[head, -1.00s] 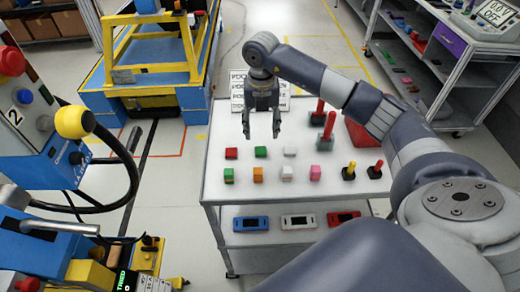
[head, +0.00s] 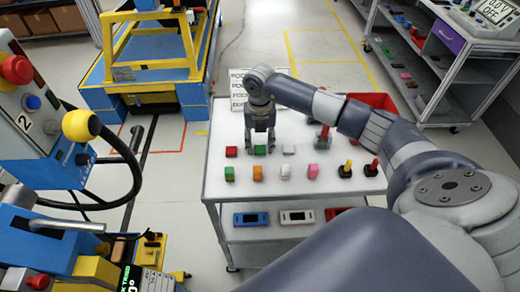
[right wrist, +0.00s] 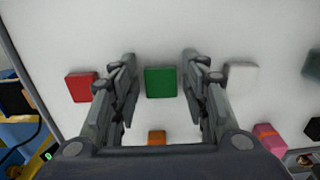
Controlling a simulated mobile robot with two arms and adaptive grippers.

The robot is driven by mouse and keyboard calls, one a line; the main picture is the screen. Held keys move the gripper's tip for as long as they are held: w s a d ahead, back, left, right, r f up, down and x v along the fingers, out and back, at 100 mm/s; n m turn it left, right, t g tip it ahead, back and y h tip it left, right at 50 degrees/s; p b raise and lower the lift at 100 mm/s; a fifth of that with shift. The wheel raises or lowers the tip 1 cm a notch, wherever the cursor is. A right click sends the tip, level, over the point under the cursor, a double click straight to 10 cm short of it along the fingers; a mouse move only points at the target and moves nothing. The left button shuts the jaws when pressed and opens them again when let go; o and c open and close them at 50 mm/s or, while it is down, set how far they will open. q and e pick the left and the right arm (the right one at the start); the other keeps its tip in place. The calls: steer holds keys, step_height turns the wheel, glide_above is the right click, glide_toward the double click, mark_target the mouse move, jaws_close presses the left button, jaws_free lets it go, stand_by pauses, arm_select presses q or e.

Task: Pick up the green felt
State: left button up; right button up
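A green block (head: 260,150), which looks like the green felt, lies in the back row on the white cart top. It also shows in the right wrist view (right wrist: 160,82), centred between my fingers. My right gripper (head: 260,147) is open and points down over it, one finger on each side. Clear gaps show between the block and both fingers in the right wrist view (right wrist: 161,88). A second green block (head: 229,173) stands in the front row. My left gripper is not in view.
A red block (head: 231,151) and a white block (head: 289,150) flank the green one. A red bin (head: 372,101) is at the back right.

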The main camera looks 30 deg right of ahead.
steer(key=shift+c, duration=1.4)
